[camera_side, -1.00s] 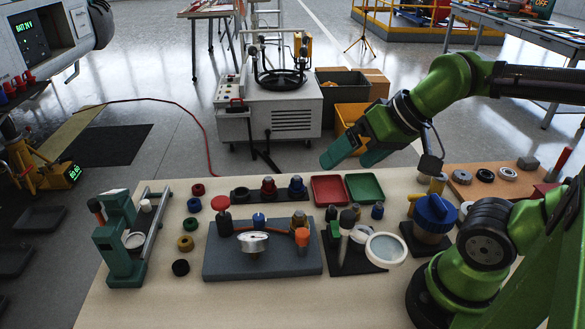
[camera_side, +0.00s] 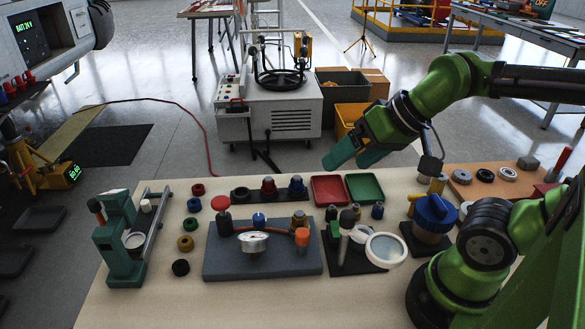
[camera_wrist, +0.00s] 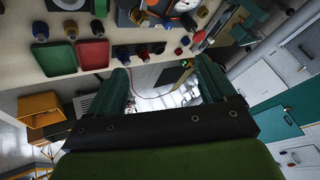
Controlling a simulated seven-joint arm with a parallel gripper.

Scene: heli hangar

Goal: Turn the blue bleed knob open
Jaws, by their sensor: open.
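The blue bleed knob (camera_side: 259,219) is a small blue cap standing on the grey base plate (camera_side: 225,265), just behind the round white gauge (camera_side: 253,241). A red knob and an orange-topped fitting stand on the same plate. My gripper (camera_side: 345,158) is open and empty, in the air behind and right of the plate, near the red and green trays. In the wrist view my gripper's two fingers (camera_wrist: 165,85) are spread apart with nothing between them. I cannot tell for sure which small blue part in the wrist view is the bleed knob.
A red tray (camera_side: 328,203) and a green tray (camera_side: 378,201) lie at the back of the bench. A magnifier (camera_side: 386,249) and a blue-lidded jar (camera_side: 434,213) stand right of the plate. A green press (camera_side: 118,240) stands at the left. Coloured rings lie left of the plate.

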